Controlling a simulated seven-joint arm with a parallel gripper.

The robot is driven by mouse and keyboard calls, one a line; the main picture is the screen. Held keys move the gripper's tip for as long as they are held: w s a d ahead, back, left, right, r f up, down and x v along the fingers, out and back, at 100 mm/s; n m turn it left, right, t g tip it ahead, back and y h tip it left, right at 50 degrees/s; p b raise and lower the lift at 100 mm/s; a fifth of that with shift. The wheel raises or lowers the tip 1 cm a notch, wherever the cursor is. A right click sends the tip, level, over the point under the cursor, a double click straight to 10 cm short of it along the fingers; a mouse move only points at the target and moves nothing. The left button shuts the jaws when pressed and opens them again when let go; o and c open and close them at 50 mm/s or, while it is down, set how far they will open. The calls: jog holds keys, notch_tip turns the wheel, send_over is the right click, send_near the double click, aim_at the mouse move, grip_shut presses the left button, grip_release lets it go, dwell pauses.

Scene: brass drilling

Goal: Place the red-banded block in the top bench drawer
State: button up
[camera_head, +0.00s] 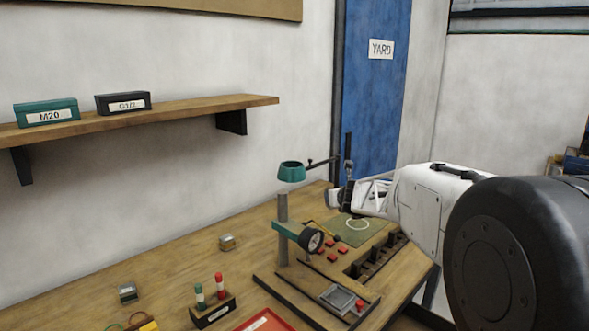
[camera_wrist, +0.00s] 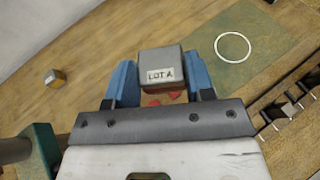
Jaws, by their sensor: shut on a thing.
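My gripper (camera_wrist: 160,82) is shut on a grey block (camera_wrist: 160,68) with a "LOT A" label, held between its two blue fingers. A reddish strip shows along the block's lower edge in the wrist view. The bench top lies below the held block. In the head view my gripper (camera_head: 347,198) is over the right part of the bench, near the green mat (camera_head: 375,231) with a white ring. I cannot make out the block in the head view. No drawer is visible in either view.
A drill-press-like stand (camera_head: 283,240) with a gauge is left of my gripper. Several red pieces and dark slots are on the fixture. A small yellow-banded block (camera_head: 228,242) and another small block (camera_head: 128,292) sit on the bench (camera_head: 180,262). A shelf (camera_head: 190,108) is on the wall.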

jog(key=shift+s+d+f+m+t+h, duration=0.1)
jog(key=shift+s+d+f+m+h, duration=0.15)
jog(key=shift+s+d+m+h, duration=0.4)
jog(key=shift+s+d+f+m+t+h, duration=0.1)
jog(key=shift+s+d+f+m+h, duration=0.3)
jog(key=shift+d, duration=0.4)
jog(key=shift+s+d+f+m+t+h, duration=0.1)
jog(key=shift+s+d+f+m+h, duration=0.05)
jog(key=shift+s+d+m+h, duration=0.45)
jog(key=shift+d, duration=0.1)
